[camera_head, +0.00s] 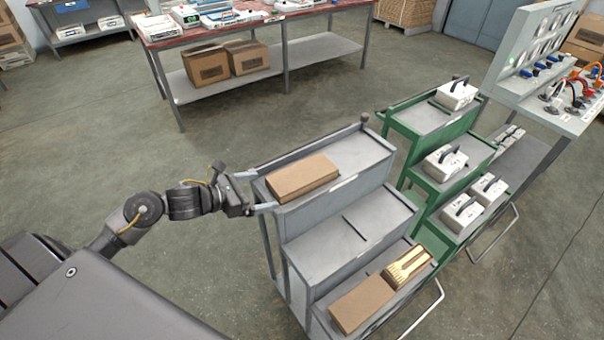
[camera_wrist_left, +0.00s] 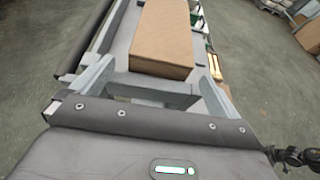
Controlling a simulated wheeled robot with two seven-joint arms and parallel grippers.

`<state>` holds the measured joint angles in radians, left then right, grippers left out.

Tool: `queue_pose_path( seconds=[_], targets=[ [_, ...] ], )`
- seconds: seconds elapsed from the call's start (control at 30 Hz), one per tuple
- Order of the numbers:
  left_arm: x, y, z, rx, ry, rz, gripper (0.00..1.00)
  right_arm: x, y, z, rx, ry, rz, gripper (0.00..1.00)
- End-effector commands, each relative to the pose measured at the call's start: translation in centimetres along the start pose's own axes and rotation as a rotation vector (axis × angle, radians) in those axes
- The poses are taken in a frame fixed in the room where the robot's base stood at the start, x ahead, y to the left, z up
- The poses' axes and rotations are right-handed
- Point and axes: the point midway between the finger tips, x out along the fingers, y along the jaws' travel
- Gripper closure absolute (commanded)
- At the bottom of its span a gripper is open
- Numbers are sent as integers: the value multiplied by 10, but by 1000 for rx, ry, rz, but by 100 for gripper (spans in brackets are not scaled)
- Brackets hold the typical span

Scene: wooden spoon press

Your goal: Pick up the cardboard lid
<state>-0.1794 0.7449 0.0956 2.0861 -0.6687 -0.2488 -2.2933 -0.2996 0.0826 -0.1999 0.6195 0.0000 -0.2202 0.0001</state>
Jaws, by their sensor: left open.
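A flat brown cardboard piece (camera_head: 302,177) lies on the top tier of the grey stepped cart (camera_head: 355,150). I cannot tell whether it is the lid or a closed box. In the left wrist view the cardboard piece (camera_wrist_left: 162,38) lies just ahead of my fingers. My left gripper (camera_head: 256,191) is open and empty at the left end of the top tier, its fingers pointing toward the near end of the cardboard. The left gripper (camera_wrist_left: 155,75) appears apart from the cardboard. A second brown cardboard piece (camera_head: 360,303) lies on the lowest tier, beside light wooden utensils (camera_head: 408,265).
The middle tier (camera_head: 350,238) of the grey cart is bare. A green stepped cart (camera_head: 430,125) with several white handled boxes stands close to its right. A long workbench (camera_head: 285,28) stands behind, with cardboard boxes (camera_head: 205,63) on its lower shelf. The floor between is clear.

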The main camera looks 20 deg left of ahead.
Motion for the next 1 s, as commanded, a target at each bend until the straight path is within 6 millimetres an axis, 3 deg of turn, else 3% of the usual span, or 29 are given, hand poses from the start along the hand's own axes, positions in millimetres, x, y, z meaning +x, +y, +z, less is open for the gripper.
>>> queue_pose_path(
  seconds=[0.13,0.4,0.7,1.0],
  targets=[
    [8,0,4,-5,-2,0,0,-9,0,-1,0,0,0,64],
    [46,-1,4,-4,-1,1,0,-27,-1,-3,1,0,-2,64],
    [52,-1,1,0,1,0,0,-26,-3,-3,2,1,-4,64],
    [51,-1,1,0,1,1,38,-26,-4,-4,2,2,-5,64]
  ],
)
